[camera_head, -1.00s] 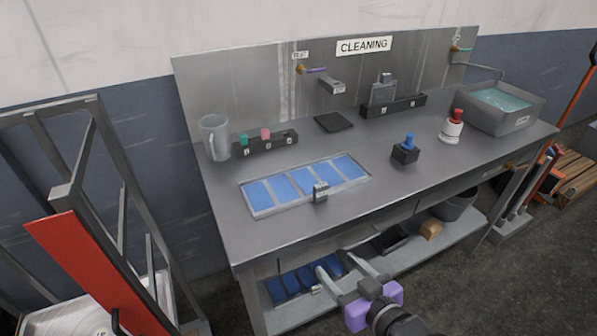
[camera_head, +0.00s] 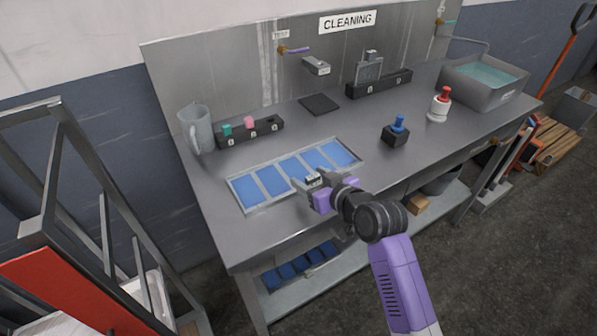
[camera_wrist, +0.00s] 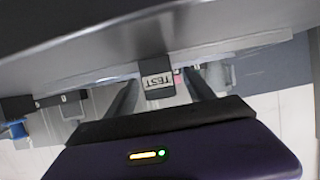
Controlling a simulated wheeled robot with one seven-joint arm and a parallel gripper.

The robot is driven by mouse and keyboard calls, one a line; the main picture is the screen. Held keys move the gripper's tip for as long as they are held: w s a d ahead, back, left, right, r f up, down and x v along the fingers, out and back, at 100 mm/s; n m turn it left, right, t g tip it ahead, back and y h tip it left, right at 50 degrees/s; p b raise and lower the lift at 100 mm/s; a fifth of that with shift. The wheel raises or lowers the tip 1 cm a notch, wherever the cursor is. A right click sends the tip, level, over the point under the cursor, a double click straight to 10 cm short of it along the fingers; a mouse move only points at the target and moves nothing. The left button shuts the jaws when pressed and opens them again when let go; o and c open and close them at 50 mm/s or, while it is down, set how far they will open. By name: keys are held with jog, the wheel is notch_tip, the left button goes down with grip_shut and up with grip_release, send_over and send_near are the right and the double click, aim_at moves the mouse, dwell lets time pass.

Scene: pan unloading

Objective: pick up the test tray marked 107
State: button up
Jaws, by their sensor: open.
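The tray with blue sections (camera_head: 272,182) lies flat on the steel bench near its front edge. A small grey block (camera_head: 313,179) with a label stands at the tray's front rim. In the wrist view this block (camera_wrist: 157,84) shows the word TEST upside down. I cannot read the number 107 anywhere. My gripper (camera_head: 318,182) is open at the tray's front edge. In the wrist view its two dark fingers stand on either side of the block, apparently apart from it. My gripper partly hides the tray's front rim in the head view.
A second blue tray (camera_head: 300,266) lies on the lower shelf. A mug (camera_head: 196,130), a small rack (camera_head: 250,130), a blue-knobbed block (camera_head: 396,134), a red-topped bottle (camera_head: 440,106) and a basin (camera_head: 485,86) stand around the bench. A metal frame (camera_head: 62,170) rises at left.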

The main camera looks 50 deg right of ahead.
aim_at(299, 168)
jog(key=shift+x, duration=1.45)
jog(key=shift+c, duration=0.4)
grip_shut()
jog(key=shift+r, duration=0.1)
